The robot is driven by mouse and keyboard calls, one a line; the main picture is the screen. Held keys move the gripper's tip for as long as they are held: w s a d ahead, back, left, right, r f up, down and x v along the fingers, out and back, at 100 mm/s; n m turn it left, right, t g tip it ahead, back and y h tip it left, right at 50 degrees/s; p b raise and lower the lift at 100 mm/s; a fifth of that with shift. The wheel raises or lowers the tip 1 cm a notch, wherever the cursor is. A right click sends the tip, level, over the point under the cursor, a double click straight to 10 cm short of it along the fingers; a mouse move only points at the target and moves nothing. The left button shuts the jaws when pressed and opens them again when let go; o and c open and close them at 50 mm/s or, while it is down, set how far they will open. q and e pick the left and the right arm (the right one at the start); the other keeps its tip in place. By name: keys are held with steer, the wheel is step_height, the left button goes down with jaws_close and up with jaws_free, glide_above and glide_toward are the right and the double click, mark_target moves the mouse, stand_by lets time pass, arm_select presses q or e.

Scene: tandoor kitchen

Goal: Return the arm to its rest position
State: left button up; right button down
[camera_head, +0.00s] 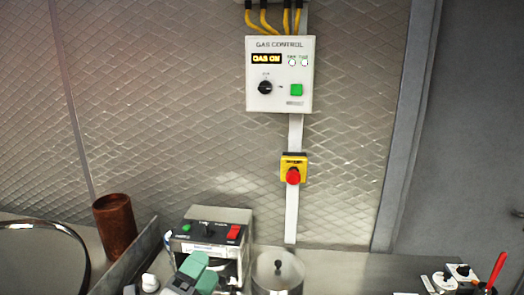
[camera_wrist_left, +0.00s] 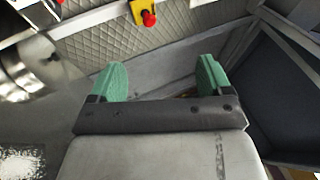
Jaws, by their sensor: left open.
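My left gripper (camera_head: 199,272) shows at the bottom of the head view, with its green fingers in front of a grey machine. In the left wrist view the two green fingertips (camera_wrist_left: 158,82) stand wide apart with nothing between them. The gripper is open and empty. The lower part of the arm is cut off by the picture's bottom edge. My right gripper is in neither view.
A gas control box (camera_head: 280,75) reading "GAS ON" hangs on the wall above a red emergency button (camera_head: 293,176). On the counter stand a copper-coloured cylinder (camera_head: 115,227), the grey machine (camera_head: 238,218) and a lidded steel pot (camera_head: 277,277). A red-handled tool (camera_head: 497,268) stands at right.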

arm_select(q)
steer(key=s+a+f+n+g+y, duration=0.45)
steer(key=f+n, duration=0.25)
steer(key=n, duration=0.2)
steer(key=s+a+f+n+g+y, duration=0.3)
steer(key=s+a+f+n+y, duration=0.25)
steer(key=f+n, duration=0.25)
steer(key=s+f+n+g, duration=0.3)
steer(key=s+f+g, duration=0.1)
steer(key=s, duration=0.4)
steer(key=s+f+n+g, duration=0.3)
steer(key=s+g, duration=0.2)
steer(key=s, duration=0.3)
step_height(320, 180, down, 32)
steer(key=s+g+b, duration=0.1)
steer(key=b, duration=0.5)
steer(key=s+a+f+g+b, duration=0.1)
steer(key=s+f+b, duration=0.3)
steer(key=s+f, duration=1.2)
step_height(320, 180, down, 4)
steer(key=shift+a+f+m, duration=0.15)
steer(key=shift+a+m, duration=0.25)
steer(key=shift+a, duration=0.1)
